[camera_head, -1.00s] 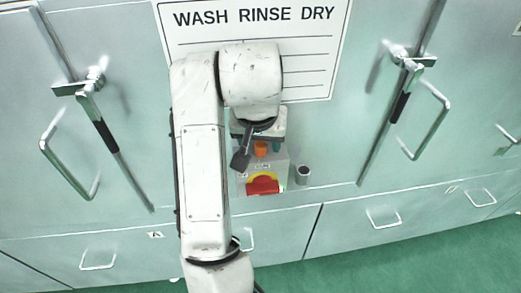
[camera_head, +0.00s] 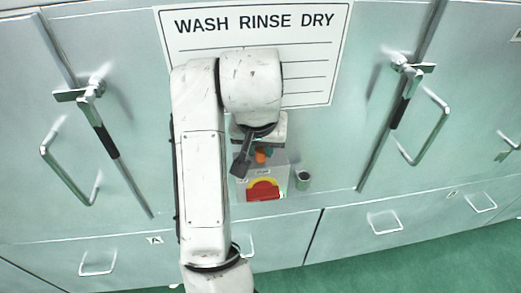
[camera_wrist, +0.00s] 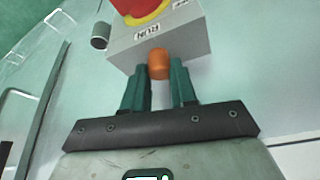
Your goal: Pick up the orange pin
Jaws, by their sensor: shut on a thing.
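The orange pin (camera_wrist: 159,64) stands at the near end of a grey box (camera_wrist: 185,40), close to a "RUN" label, in the wrist view. My gripper (camera_wrist: 160,76) has its two dark green fingers on either side of the pin, shut on it. In the head view the pin (camera_head: 260,156) shows partly behind a green fingertip (camera_head: 268,151). The pin's lower part is hidden, so I cannot tell whether it is clear of the box.
A red knob on a yellow disc (camera_head: 263,190) sits on the same box. A small metal cup (camera_head: 303,180) stands just right of the box. Cabinet doors with bar handles (camera_head: 429,125) and a "WASH RINSE DRY" sign (camera_head: 310,60) lie behind.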

